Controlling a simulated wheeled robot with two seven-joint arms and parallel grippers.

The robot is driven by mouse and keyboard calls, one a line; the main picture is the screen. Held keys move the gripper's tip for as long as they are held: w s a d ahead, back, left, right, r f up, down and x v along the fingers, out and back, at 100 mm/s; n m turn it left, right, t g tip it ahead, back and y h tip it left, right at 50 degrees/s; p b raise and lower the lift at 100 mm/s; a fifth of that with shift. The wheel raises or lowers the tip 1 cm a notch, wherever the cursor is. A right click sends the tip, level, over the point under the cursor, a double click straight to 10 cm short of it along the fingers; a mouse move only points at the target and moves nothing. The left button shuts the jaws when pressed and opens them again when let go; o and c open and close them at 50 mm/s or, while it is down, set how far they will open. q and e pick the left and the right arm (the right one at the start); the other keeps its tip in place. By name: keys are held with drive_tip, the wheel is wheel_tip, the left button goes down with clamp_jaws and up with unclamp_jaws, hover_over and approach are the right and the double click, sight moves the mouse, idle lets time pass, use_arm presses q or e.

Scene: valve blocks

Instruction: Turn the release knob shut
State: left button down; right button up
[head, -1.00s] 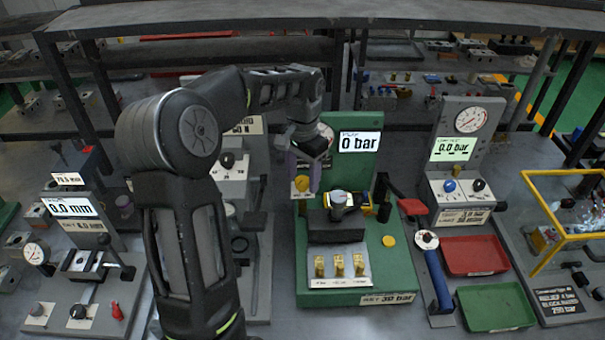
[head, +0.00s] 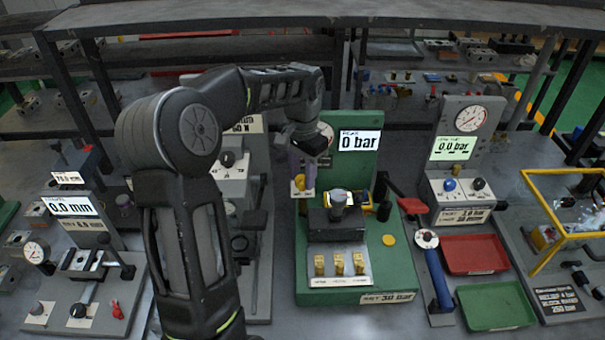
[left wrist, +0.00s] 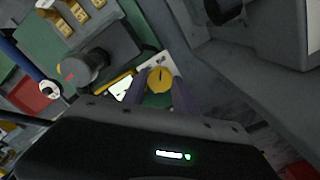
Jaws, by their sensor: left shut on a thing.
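The release knob (head: 299,182) is a small yellow knob on a white label plate at the left edge of the green test stand (head: 400,265). In the left wrist view the knob (left wrist: 160,80) shows a dark pointer line on its face. My left gripper (head: 301,172) comes down from above with its purple fingers on the knob. In the left wrist view the fingers of this gripper (left wrist: 161,90) sit on either side of the knob, shut on it. The label's wording is too small to read. The stand's display (head: 360,141) reads 0 bar. My right gripper is not in view.
A dark block with a grey cap (head: 338,200) stands right of the knob. Several brass fittings (head: 339,264) stand in front. A blue-handled tool (head: 437,275), a red tray (head: 473,254) and a green tray (head: 496,306) lie to the right. A grey stand is close on the left.

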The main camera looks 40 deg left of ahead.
use_arm(q)
drive_tip(key=shift+n, duration=0.4)
drive_tip(key=n, duration=0.2)
drive_tip(key=shift+n+b, duration=0.3)
drive_tip(key=shift+b, duration=0.05)
drive_tip(key=n, duration=0.3)
drive_tip(key=shift+n, duration=0.3)
drive_tip(key=n, duration=0.3)
drive_tip(key=shift+b, duration=0.35)
drive_tip(key=shift+n, duration=1.9)
drive_tip(key=c, duration=1)
unclamp_jaws()
